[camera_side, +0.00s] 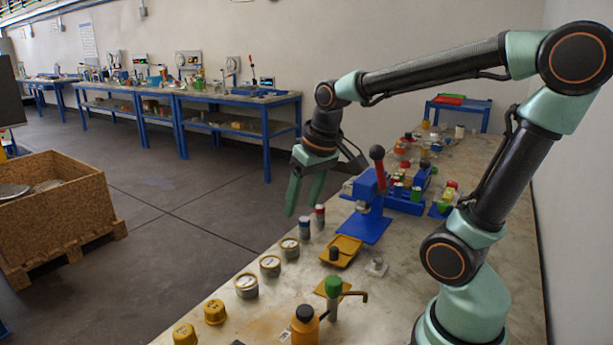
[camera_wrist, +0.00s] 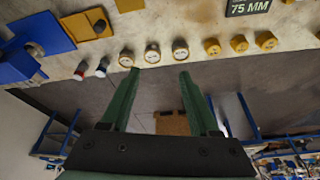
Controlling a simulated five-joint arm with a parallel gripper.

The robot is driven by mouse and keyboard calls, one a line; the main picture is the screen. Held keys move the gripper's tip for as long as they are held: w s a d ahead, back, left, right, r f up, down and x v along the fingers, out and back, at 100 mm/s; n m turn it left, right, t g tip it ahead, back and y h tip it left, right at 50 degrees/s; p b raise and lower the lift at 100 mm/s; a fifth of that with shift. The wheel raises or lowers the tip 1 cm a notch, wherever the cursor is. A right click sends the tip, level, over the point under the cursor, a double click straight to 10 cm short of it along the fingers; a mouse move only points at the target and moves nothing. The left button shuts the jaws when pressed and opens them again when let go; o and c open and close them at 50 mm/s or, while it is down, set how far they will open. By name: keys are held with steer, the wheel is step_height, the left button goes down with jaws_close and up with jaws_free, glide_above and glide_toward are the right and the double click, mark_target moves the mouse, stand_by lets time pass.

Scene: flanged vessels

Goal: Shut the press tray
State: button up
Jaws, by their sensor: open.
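I cannot tell whether the tray joins the press. My gripper (camera_side: 301,207) hangs left of the press, past the bench's edge, with its green fingers pointing down, apart and empty. The fingers also show in the wrist view (camera_wrist: 158,72), clear of the tray.
Two small capped cylinders (camera_side: 305,228) stand between my gripper and the tray. Several round jars (camera_side: 270,266) and yellow caps (camera_side: 214,313) line the bench edge. A green-topped post (camera_side: 333,296) and an orange bottle (camera_side: 304,328) stand nearer. Open floor lies left of the bench.

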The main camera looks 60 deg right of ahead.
steer(key=w+d+f+m+g, duration=0.2)
steer(key=d+f+m, duration=0.15)
steer(key=d, duration=0.55)
steer(key=m+g, duration=0.2)
steer(key=m, duration=0.1)
glide_toward(334, 248)
steer(key=shift+n+y, duration=0.25)
steer(key=shift+y, duration=0.15)
steer(key=f, duration=0.9)
steer(key=shift+s+d+f, duration=0.1)
steer(key=shift+d+f, duration=0.05)
steer(key=shift+d, duration=0.2)
jaws_close()
